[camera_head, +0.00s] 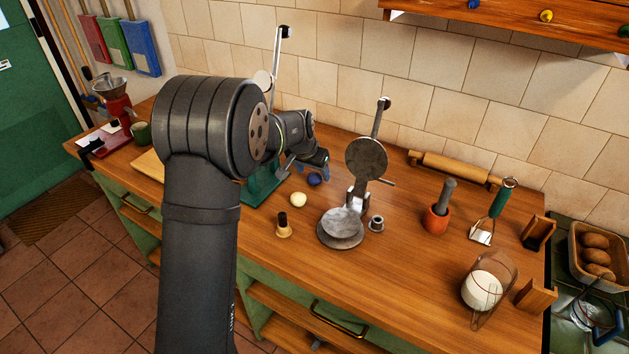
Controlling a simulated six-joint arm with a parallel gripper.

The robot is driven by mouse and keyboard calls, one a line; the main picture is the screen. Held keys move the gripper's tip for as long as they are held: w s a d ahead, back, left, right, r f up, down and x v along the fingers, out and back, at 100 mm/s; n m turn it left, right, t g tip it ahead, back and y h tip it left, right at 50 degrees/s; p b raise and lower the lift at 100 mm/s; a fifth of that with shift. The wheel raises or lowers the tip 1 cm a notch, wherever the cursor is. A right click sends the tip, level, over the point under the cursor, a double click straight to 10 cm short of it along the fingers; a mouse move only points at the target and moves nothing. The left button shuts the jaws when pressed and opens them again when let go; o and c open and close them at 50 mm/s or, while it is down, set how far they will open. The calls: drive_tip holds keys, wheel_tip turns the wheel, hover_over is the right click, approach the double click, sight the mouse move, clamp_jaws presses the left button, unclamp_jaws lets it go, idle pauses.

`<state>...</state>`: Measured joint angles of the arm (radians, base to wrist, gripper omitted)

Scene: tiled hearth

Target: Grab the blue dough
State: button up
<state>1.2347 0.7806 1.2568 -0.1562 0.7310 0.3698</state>
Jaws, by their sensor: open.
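The blue dough (315,180) is a small dark blue ball on the wooden counter, near the middle of the view. A cream dough ball (298,200) lies to its left and nearer the camera. My gripper (306,172) is open, with its fingers pointing down close around or just above the blue dough. The gripper partly hides the area behind the ball. I cannot tell whether the fingers touch it.
A metal press (366,158) with a raised lid stands right of the dough. A green metal stand (262,185) is close on the left. A small wooden stamp (283,228), a mortar (436,220) and a rolling pin (455,168) are also on the counter.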

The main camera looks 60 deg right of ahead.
sight(315, 178)
drive_tip(key=shift+x, duration=1.45)
drive_tip(key=shift+c, duration=0.5)
drive_tip(key=c, duration=1)
drive_tip(key=shift+o, duration=0.2)
drive_tip(key=shift+r, duration=0.15)
